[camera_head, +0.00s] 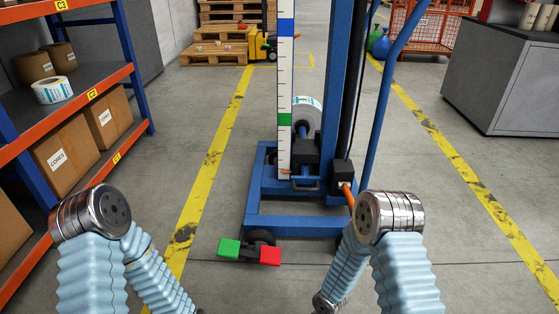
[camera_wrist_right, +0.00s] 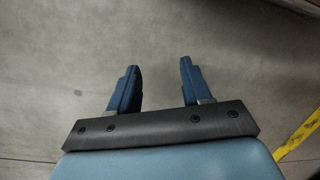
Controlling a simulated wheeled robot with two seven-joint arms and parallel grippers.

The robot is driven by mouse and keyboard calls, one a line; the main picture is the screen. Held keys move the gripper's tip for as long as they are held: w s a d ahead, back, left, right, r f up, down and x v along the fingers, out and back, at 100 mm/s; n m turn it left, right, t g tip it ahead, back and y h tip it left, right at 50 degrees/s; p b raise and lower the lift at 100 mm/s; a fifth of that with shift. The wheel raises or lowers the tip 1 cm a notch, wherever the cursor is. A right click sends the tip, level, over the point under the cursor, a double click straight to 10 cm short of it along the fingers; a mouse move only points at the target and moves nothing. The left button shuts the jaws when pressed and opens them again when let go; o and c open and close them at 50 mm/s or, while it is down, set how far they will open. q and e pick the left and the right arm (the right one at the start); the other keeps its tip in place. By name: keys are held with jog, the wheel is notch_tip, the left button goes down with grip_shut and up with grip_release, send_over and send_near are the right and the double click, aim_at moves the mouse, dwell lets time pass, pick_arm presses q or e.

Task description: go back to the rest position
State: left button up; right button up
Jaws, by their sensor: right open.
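My right gripper (camera_wrist_right: 156,88) shows in the right wrist view with its two blue fingers apart and nothing between them. Bare grey concrete floor lies below it. In the head view both of my arms are folded in the foreground, one at the lower left and one at the lower right. Neither gripper's fingers show clearly in the head view. The blue rewinder frame (camera_head: 300,222) stands ahead of me, with a white label roll (camera_head: 308,112) on its spindle. My arms appear apart from it.
An orange and blue shelf (camera_head: 125,75) with boxes (camera_head: 66,155) and rolls stands at the left. Green and red pedals (camera_head: 249,251) sit at the frame's base. A grey cabinet (camera_head: 510,80) stands at the right. Yellow lines (camera_head: 215,150) mark the floor, which is mostly clear.

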jog(key=s+m+y, duration=0.1)
jog(key=s+m+b, duration=0.1)
jog(key=a+m+t+y, duration=0.1)
jog(key=shift+s+r+y, duration=0.3)
jog(key=shift+s, duration=0.1)
pick_arm(q)
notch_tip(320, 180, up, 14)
jog(key=p, duration=1.6)
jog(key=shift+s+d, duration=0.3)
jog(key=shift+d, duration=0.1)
pick_arm(e)
notch_tip(320, 180, up, 19)
jog(key=s+d+m+t, duration=0.1)
jog(key=s+m, duration=0.1)
jog(key=m, duration=0.1)
jog(key=shift+d+t+y, duration=0.3)
jog(key=shift+t, duration=0.1)
